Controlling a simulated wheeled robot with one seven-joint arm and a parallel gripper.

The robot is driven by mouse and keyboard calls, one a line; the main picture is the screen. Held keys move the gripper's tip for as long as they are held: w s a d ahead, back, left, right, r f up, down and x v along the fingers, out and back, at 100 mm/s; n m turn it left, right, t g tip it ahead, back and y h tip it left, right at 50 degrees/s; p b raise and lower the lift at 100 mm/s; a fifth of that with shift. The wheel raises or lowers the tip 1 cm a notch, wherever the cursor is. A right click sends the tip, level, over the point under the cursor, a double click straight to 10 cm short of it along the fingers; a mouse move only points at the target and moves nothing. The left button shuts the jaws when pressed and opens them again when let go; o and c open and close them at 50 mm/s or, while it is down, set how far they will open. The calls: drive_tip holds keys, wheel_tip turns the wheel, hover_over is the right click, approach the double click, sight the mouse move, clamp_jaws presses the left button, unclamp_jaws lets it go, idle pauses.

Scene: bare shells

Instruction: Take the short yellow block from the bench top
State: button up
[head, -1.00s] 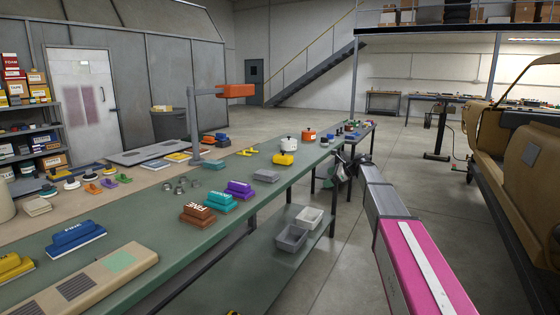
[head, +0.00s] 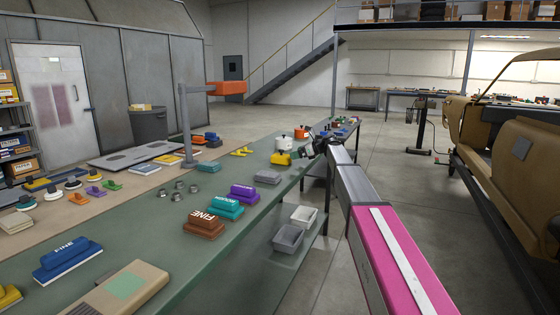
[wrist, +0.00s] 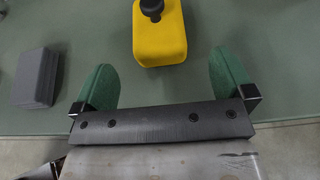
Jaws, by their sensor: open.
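The yellow block (head: 281,159) stands on the green bench top near its right edge. In the wrist view the yellow block (wrist: 160,45) is short, with rounded edges and a black knob on top. My gripper (head: 312,148) is at the bench's right edge, just right of the block. In the wrist view my gripper (wrist: 160,62) has its two green fingers spread wide, with nothing held. The block's near end lies in front of and roughly between the fingertips, apart from both.
A grey block (wrist: 36,77) lies left of the yellow one; it also shows in the head view (head: 267,177). A white pot (head: 284,143) stands just behind the yellow block. Purple (head: 243,191), teal (head: 227,208) and brown blocks (head: 203,224) stand nearer on the bench.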

sight(288, 156)
drive_tip(key=x, duration=0.7)
drive_tip(key=shift+a+f, duration=0.25)
drive_tip(key=shift+f, duration=0.15)
drive_tip(key=c, duration=1.2)
drive_tip(key=shift+r, duration=0.15)
